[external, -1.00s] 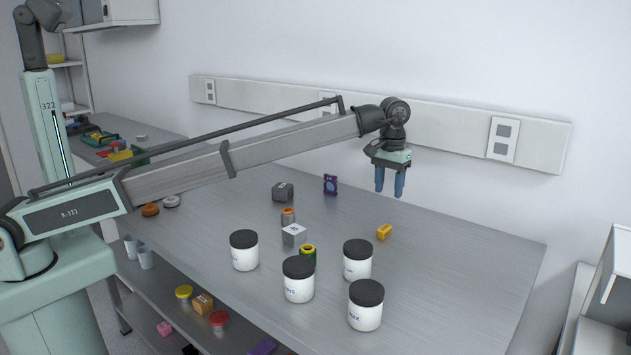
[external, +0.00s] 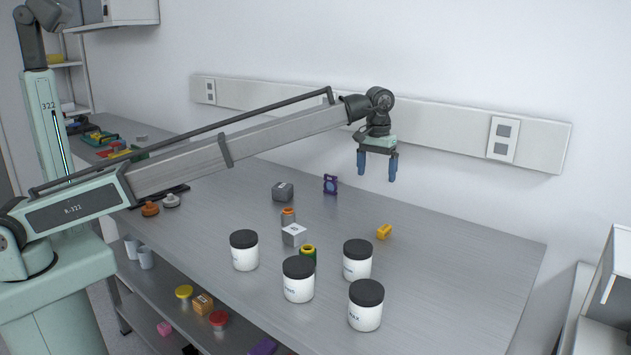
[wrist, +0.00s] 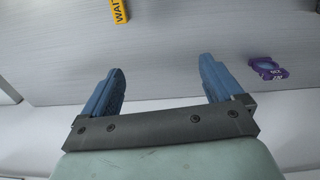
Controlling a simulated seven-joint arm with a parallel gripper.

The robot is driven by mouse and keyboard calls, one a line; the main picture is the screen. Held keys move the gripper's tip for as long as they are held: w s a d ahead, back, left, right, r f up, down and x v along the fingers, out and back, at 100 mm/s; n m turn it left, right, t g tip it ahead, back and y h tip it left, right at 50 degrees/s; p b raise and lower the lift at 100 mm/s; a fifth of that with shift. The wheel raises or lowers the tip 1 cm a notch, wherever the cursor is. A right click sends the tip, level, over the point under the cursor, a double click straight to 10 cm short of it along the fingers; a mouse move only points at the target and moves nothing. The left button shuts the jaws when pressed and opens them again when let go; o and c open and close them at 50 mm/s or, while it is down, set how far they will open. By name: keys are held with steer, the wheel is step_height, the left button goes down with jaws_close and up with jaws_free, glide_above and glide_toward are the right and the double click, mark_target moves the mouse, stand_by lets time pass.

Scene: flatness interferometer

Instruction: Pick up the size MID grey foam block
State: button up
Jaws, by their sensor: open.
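A dark grey block (external: 283,191) lies towards the back middle of the bench in the external view. A lighter grey cube (external: 294,234) with a small label on top sits nearer the jars. The labels are too small to read, so I cannot tell which is the MID block. My gripper (external: 377,172) is open and empty, raised above the back of the bench, right of both blocks. Its blue fingers also show in the wrist view (wrist: 161,75), where neither block is visible.
Several white jars with black lids (external: 299,279) stand in front. A yellow block (external: 384,231), a purple-framed piece (external: 330,184), an orange-topped grey piece (external: 288,216) and a green-yellow spool (external: 308,254) are nearby. The bench's right side is clear.

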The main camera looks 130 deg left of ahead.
steer(key=s+d+r+n, duration=0.2)
steer(key=s, duration=1.5)
steer(key=g+y, duration=0.2)
steer(key=y, duration=0.2)
glide_toward(282, 185)
steer(key=shift+n, duration=0.4)
steer(key=x, duration=0.5)
steer(key=shift+w, duration=0.25)
steer(key=shift+x, duration=2.7)
steer(key=shift+d, duration=0.1)
steer(key=c, duration=1)
steer(key=shift+r, duration=0.15)
